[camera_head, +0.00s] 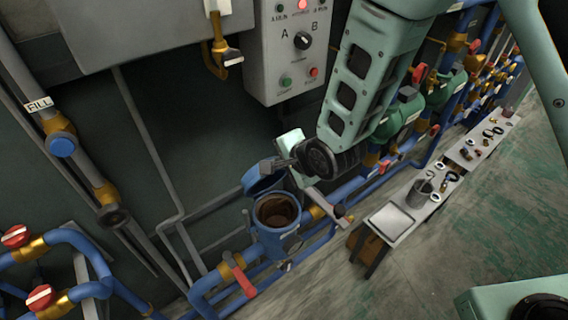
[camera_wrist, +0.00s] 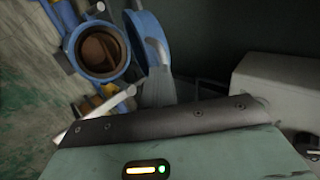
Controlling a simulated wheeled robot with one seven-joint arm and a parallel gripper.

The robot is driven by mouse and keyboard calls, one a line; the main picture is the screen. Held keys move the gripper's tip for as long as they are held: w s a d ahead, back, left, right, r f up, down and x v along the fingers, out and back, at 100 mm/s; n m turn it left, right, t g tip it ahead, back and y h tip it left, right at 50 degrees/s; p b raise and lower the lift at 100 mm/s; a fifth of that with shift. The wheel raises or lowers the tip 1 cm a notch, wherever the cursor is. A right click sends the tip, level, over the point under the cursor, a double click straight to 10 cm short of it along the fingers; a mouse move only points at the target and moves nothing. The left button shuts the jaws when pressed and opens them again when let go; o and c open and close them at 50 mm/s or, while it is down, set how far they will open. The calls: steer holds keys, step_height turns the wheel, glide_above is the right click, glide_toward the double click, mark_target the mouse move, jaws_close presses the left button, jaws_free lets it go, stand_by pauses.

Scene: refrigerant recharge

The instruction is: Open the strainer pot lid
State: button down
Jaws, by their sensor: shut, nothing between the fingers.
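The blue strainer pot (camera_head: 278,238) stands on the low pipe run, and its round mouth is uncovered, showing a brown inside. The pot also shows at the upper left of the wrist view (camera_wrist: 71,47). Its blue lid (camera_head: 256,181) is swung up and tilted at the pot's back rim; in the wrist view the lid (camera_wrist: 151,40) stands beside the mouth. My gripper (camera_head: 269,166) is shut and empty at the lid's upper part. In the wrist view its fingers (camera_wrist: 155,58) overlap the lid; I cannot tell whether they touch.
A red-handled valve (camera_head: 240,276) sits left of the pot. A low bench (camera_head: 393,222) with a tray, a cup and small parts stands to the right. A control box (camera_head: 290,50) and blue pipes line the wall. The green floor at right is open.

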steer(key=shift+w+a+r+g+p, duration=0.15)
steer(key=shift+w+a+r+p, duration=0.2)
steer(key=shift+w, duration=0.2)
steer(key=shift+w+a+r+g+p, duration=0.15)
steer(key=shift+w+a+r+p, duration=0.2)
steer(key=shift+w, duration=0.15)
steer(key=w+a+r+b, duration=0.1)
steer(key=w+a, duration=0.3)
steer(key=w, duration=0.2)
steer(key=shift+w+a+r+h, duration=0.15)
steer(key=shift+w+a+h, duration=0.05)
steer(key=shift+w+h, duration=0.1)
